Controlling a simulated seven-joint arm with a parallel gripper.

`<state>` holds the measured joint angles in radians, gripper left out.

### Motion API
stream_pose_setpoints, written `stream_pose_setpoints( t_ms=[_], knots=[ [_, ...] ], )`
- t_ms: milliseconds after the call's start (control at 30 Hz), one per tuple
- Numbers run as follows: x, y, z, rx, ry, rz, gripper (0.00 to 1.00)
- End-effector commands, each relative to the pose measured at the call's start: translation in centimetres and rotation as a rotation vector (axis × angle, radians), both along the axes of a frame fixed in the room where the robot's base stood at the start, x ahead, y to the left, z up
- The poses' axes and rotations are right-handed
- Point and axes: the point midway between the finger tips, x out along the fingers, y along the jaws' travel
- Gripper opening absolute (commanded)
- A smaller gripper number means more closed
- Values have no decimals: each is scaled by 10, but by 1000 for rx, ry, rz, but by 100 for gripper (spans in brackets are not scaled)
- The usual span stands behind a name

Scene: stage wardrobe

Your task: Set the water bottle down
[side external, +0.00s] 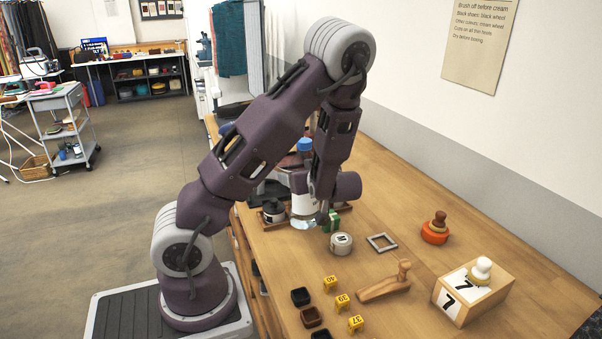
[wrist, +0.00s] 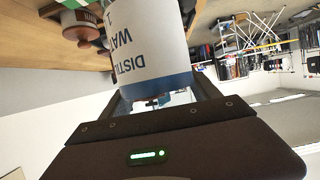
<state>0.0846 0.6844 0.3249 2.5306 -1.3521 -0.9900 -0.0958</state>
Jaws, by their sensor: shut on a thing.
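The water bottle (side external: 303,206) has a blue cap, a white label and a clear base; it looks about upright in the side view. In the wrist view the bottle (wrist: 146,42) fills the space between the fingers, its "DISTILLED WATER" label upside down. My gripper (side external: 317,203) is shut on the bottle; the gripper (wrist: 160,92) also shows in the wrist view. My arm hides part of the bottle. The base is in front of a wooden tray's edge, above or at the wooden bench (side external: 410,215); I cannot tell whether it touches.
A dark-lidded jar (side external: 273,211) is left of the bottle. The bench's right middle is mostly clear.

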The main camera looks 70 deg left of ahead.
Motion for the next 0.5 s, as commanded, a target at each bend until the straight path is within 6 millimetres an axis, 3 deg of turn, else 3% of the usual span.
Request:
stream_pose_setpoints(
  t_ms=[200, 500],
  knots=[
    [0, 1, -34, 3, 2, 0, 0],
    [0, 0, -37, 3, -2, 0, 0]
  ],
)
